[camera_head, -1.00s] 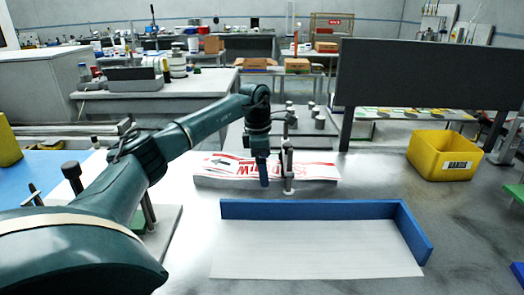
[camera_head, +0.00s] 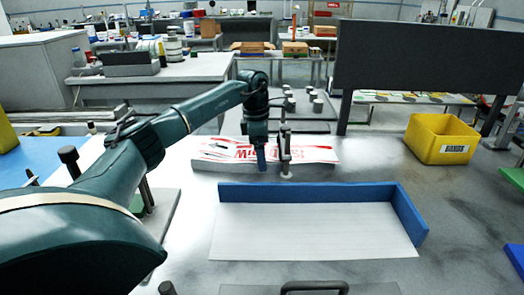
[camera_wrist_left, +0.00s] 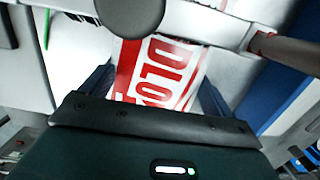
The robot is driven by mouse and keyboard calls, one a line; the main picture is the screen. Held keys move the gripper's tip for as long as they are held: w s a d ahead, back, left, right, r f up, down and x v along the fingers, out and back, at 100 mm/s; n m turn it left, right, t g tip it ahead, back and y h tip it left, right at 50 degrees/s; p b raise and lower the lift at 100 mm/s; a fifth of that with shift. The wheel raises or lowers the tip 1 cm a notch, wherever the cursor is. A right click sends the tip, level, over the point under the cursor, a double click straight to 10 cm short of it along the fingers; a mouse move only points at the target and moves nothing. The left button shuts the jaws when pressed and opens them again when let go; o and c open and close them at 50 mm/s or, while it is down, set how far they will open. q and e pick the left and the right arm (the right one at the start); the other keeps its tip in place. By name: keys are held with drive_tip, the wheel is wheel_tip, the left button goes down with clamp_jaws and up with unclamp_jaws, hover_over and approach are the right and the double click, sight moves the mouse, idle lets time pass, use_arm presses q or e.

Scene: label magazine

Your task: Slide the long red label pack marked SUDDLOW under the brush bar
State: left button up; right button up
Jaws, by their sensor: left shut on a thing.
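A long white pack with large red lettering (camera_head: 220,151) lies flat behind the blue-edged board in the head view. The lettering is upside down and partly covered, so I cannot read the full name. My left gripper (camera_head: 262,166) reaches down over the pack's middle. In the left wrist view its dark blue fingers (camera_wrist_left: 153,88) stand on either side of the red and white pack (camera_wrist_left: 158,72), shut on it. A grey upright post (camera_head: 285,152) stands close to the right of the gripper. I cannot clearly pick out the brush bar. My right gripper is not in view.
A white board with a blue raised edge (camera_head: 308,192) lies in front. A yellow bin (camera_head: 440,139) stands at right, near a dark upright panel (camera_head: 428,56). Several grey pegs (camera_head: 290,98) stand behind the pack. A plate with a black handle (camera_head: 314,286) shows at the bottom.

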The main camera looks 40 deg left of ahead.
sight(238, 154)
use_arm(q)
drive_tip(key=shift+a+r, duration=0.1)
drive_tip(key=c, duration=0.3)
drive_tip(key=shift+s+a+p, duration=0.25)
drive_tip(key=shift+s+a, duration=0.85)
drive_tip(key=shift+a, duration=0.15)
drive_tip(key=shift+s+a+p, duration=0.2)
drive_tip(key=shift+s+a, duration=0.85)
drive_tip(key=shift+a, duration=0.2)
drive_tip(key=o, duration=1.3)
drive_tip(key=shift+o, duration=0.2)
